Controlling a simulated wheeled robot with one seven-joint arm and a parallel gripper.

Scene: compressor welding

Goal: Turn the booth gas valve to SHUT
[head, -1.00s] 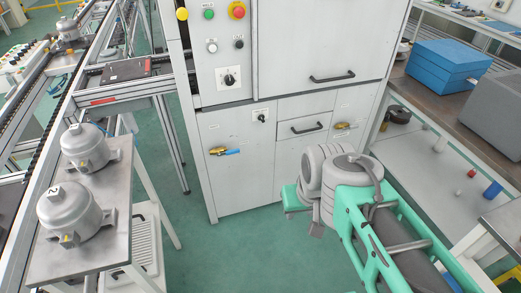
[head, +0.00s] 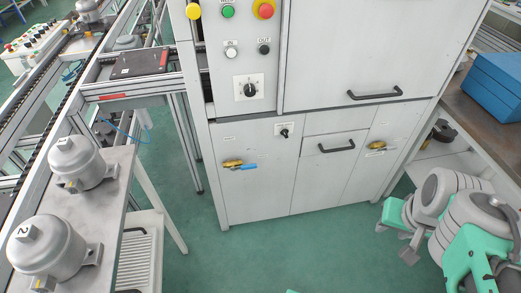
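The booth's lower front panel carries two small valves, and their labels are too small to read. The left valve (head: 232,163) has a brass body and a blue lever (head: 246,166) lying nearly level, pointing right. The right valve (head: 376,146) is brass-yellow with its lever near level. I cannot tell by label which one is the gas valve. My folded green and grey arm stands at the lower right. My gripper (head: 395,241) shows at its left end, with two grey fingers apart and nothing between them. It is well away from both valves, nearer the right one.
The white booth (head: 262,198) has a rotary switch (head: 249,87), push buttons and drawer handles. Two grey compressors (head: 77,163) stand on a metal table (head: 120,190) at left. A workbench (head: 470,115) with a blue box (head: 497,85) is at right. Green floor before the booth is clear.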

